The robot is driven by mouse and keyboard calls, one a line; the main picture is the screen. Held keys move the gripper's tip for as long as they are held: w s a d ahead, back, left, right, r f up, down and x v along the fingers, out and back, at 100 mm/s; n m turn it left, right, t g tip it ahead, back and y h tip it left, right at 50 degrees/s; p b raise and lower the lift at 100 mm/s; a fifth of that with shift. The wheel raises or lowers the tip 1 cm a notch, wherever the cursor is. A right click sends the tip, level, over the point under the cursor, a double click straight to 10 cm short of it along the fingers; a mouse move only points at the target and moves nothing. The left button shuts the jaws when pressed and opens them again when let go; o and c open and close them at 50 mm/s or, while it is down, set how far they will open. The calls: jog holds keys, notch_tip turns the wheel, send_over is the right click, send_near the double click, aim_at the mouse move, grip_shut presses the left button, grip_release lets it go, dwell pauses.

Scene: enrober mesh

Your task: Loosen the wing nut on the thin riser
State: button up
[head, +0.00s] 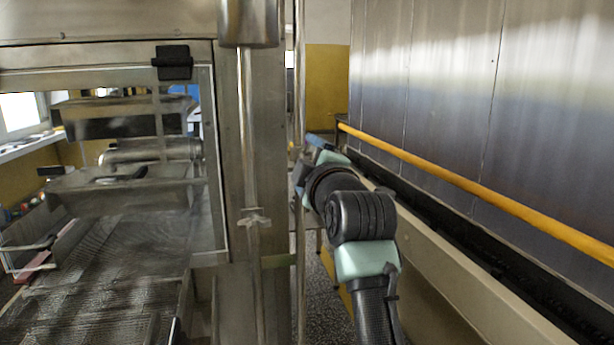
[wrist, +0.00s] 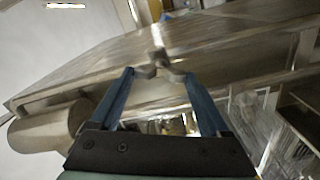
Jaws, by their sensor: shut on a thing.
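In the wrist view the two blue fingers of my gripper (wrist: 158,73) reach up and close from both sides on a small grey winged piece, which looks like the wing nut (wrist: 157,60). In the head view my gripper (head: 320,143) is at the far end of my arm, mostly hidden behind my wrist, beside a slim upright riser (head: 300,60). The held nut cannot be made out there. A similar winged fastener (head: 252,219) sits lower on the nearer, thicker rod (head: 247,130), apart from my gripper.
A steel machine frame with a mesh belt (head: 100,275) fills the left. A yellow rail (head: 480,200) runs along the large metal wall (head: 440,70) at the right. A narrow speckled floor strip (head: 330,280) lies between them.

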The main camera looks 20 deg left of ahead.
jog(key=n+b, duration=0.1)
jog(key=n, duration=0.3)
jog(key=shift+f, duration=0.2)
jog(key=shift+b, duration=0.3)
jog(key=o, duration=1.2)
jog(key=shift+s, duration=0.1)
jog(key=b+v, duration=0.1)
jog(key=v, duration=1.2)
